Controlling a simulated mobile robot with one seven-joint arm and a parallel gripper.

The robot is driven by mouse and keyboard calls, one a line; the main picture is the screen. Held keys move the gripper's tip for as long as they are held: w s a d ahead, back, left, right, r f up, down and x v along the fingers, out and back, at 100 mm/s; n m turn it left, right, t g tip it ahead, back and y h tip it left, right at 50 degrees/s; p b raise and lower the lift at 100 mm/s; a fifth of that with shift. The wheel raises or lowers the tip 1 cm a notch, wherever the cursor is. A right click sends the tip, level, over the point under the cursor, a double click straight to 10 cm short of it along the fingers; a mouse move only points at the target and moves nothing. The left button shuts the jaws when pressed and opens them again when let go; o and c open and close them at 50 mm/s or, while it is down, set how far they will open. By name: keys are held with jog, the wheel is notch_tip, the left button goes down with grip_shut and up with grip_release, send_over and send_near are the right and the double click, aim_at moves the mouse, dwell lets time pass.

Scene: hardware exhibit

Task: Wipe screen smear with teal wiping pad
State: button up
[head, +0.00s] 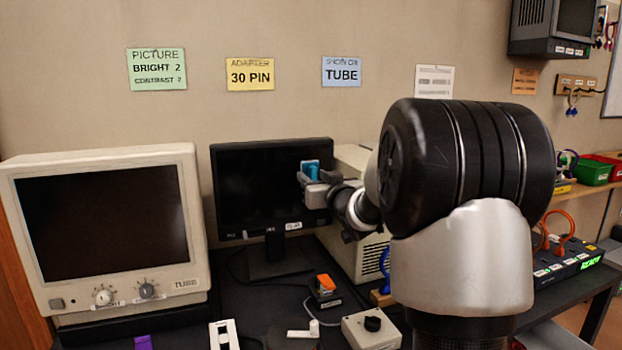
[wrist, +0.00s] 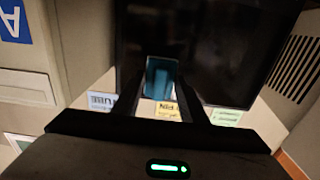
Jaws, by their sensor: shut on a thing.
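The teal wiping pad (head: 312,167) is held between the fingers of my gripper (head: 314,178), in front of the right part of a black flat monitor (head: 262,180). In the wrist view the pad (wrist: 160,80) sits between the two dark fingers, with the dark monitor screen (wrist: 215,45) behind it. I cannot tell whether the pad touches the screen. I cannot make out a smear on the dark screen in either view. My gripper and the pad hide part of the monitor's right side.
A beige CRT marked TUBE (head: 105,225) stands at the left. A beige computer case (head: 355,245) is behind the monitor, partly hidden by my arm. An orange-topped device (head: 325,288) and a knob box (head: 371,328) sit on the black table (head: 245,312).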

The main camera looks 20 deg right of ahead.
jog(key=shift+s, duration=0.6)
jog(key=shift+s, duration=1.5)
